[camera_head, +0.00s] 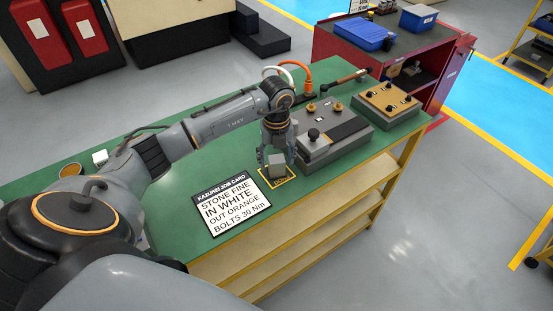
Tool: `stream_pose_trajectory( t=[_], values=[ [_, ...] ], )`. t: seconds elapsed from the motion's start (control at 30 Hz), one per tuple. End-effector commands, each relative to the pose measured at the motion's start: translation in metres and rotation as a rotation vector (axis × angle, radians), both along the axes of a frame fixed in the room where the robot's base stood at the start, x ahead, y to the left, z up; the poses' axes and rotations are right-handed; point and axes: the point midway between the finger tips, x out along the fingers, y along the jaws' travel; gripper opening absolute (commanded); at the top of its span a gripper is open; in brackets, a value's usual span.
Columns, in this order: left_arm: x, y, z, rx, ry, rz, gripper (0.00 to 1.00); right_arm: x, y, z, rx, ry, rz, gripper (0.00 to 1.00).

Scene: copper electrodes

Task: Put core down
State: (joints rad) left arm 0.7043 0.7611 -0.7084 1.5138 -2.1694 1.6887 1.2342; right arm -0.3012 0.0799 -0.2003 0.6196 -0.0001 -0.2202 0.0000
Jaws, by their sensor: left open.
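The core appears to be the small grey block (277,164) at the yellow-outlined dark pad (287,181) on the green bench. My left gripper (277,154) points down right over the block, with its fingers open around or beside its upper part. Whether the fingers touch the block cannot be told. The block looks upright and at the pad, but its underside is hard to see. My right gripper is not in view.
A job card (233,207) lies left of the pad. A tan-topped box (388,98) is farther right. The green bench top (180,200) has free room left of the card.

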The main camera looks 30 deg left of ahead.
Motion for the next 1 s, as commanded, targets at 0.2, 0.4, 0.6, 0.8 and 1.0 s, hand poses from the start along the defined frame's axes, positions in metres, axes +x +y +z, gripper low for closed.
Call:
stream_pose_trajectory(
  t=[0.2,0.4,0.6,0.8,1.0],
  values=[
    [0.002,0.001,0.039,0.001,-0.009,0.000,0.65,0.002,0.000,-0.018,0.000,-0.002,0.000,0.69],
    [0.001,0.000,0.081,0.001,-0.008,0.000,0.65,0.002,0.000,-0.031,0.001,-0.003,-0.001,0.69],
    [0.001,0.000,0.108,0.000,-0.004,0.000,0.65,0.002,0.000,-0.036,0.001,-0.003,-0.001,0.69],
    [0.000,0.000,0.115,0.000,-0.001,0.000,0.65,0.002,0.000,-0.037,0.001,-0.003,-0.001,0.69],
    [0.000,0.000,0.115,0.000,-0.001,0.000,0.65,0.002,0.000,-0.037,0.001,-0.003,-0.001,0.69]
  ],
)
